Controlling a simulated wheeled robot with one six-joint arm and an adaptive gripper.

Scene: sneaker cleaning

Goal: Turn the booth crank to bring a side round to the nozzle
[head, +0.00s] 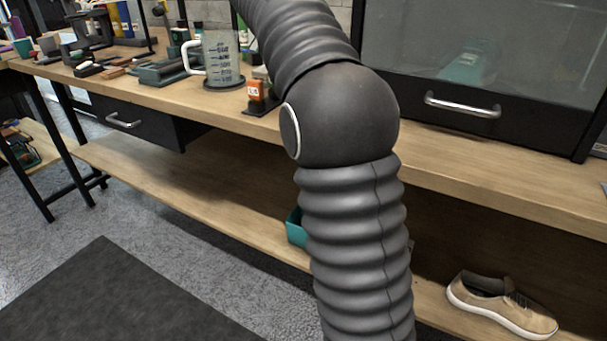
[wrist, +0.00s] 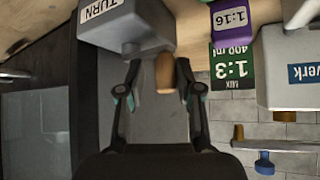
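The booth crank's wooden knob (wrist: 165,73) shows in the wrist view, below a grey housing (wrist: 125,22) with a label reading TURN. My gripper (wrist: 159,68) is open, with one finger on each side of the knob. Gaps show between the knob and both fingers, so it is not clamped. In the head view the booth (head: 400,55) stands at the upper right with a large glass front. A blurred teal shape (head: 470,65) shows through the glass. My arm hides the crank and my gripper in the head view. The nozzle cannot be made out.
In the wrist view, purple 1:16 and green 1:3 signs (wrist: 233,65) and a pale box (wrist: 290,70) are right of my gripper. A measuring jug (head: 222,60) stands on the bench (head: 420,160). A beige sneaker (head: 500,305) lies on the lower shelf.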

